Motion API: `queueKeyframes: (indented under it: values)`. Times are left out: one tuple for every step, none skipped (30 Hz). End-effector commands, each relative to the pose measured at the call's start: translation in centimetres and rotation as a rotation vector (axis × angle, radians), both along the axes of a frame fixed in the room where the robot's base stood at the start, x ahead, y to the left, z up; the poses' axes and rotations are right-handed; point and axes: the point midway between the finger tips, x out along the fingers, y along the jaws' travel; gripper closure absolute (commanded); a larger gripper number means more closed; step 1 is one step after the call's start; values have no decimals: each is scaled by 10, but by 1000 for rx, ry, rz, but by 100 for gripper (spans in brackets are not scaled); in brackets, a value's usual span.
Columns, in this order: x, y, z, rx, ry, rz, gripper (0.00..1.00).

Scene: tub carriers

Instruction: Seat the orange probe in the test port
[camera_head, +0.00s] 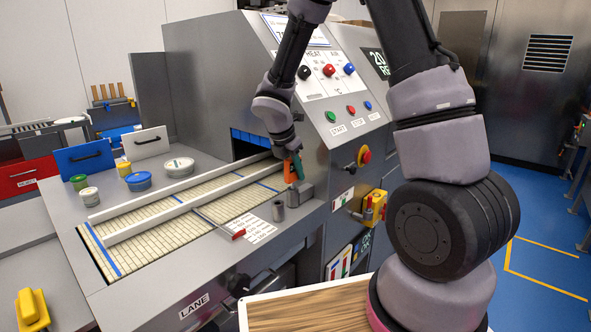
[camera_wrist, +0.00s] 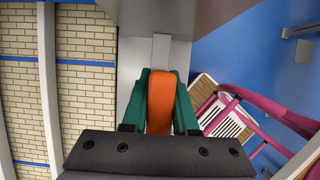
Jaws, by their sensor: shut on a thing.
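The orange probe (camera_head: 290,172) is between the green fingers of my gripper (camera_head: 294,163), at the right edge of the conveyor machine. In the wrist view the orange handle (camera_wrist: 161,101) lies between both green fingers of my gripper (camera_wrist: 160,100), which is shut on it. A pale grey strip shows beyond the handle; I cannot tell if it belongs to the probe. Just below the probe stands a small grey block (camera_head: 299,195), and a grey cylinder (camera_head: 278,211) with a dark top stands beside it. I cannot tell which is the test port. The probe's lower end is hidden.
The tiled conveyor (camera_head: 180,212) has raised rails. The control panel (camera_head: 335,85) rises behind my gripper. Tubs (camera_head: 138,181) stand on the left ledge.

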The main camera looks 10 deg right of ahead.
Motion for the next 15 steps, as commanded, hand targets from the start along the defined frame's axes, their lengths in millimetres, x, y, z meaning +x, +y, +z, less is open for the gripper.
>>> queueKeyframes:
  values:
    - [0, 0, -1, 0, 0, 1, 100]
    - [0, 0, -2, 0, 0, 1, 100]
    - [0, 0, -3, 0, 0, 1, 100]
    - [0, 0, -4, 0, 0, 1, 100]
    - [0, 0, -4, 0, 0, 1, 100]
    - [0, 0, -5, 0, 0, 1, 100]
    - [0, 0, -6, 0, 0, 1, 100]
    - [0, 0, -7, 0, 0, 1, 100]
    - [0, 0, -7, 0, 0, 0, 65]
    - [0, 0, -7, 0, 0, 0, 54]
    - [0, 0, -7, 0, 0, 0, 42]
    - [0, 0, -6, 0, 0, 0, 38]
    - [0, 0, -7, 0, 0, 0, 38]
    - [0, 0, -6, 0, 0, 0, 38]
    - [0, 0, -6, 0, 0, 0, 38]
